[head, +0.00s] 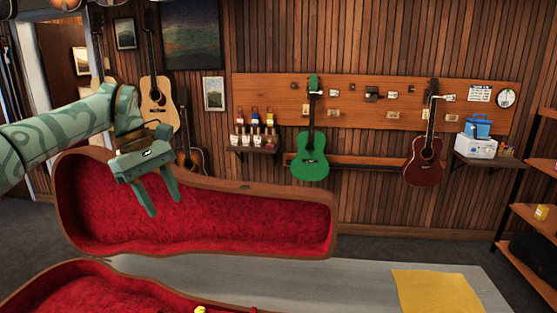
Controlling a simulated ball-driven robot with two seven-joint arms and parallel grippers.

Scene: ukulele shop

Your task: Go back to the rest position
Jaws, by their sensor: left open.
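My left gripper (162,197) comes in from the left on a green patterned arm. Its two fingers point down and are spread apart with nothing between them. It shows in front of the raised red-lined lid of an instrument case (260,222). My right gripper is not in the head view.
The case's red-lined lower part (75,290) lies open on a grey table (350,285), with a yellow cloth (436,292) at the right. A green ukulele (312,158) and a dark red one (424,160) hang on the back wall. Wooden shelves (528,215) stand far right.

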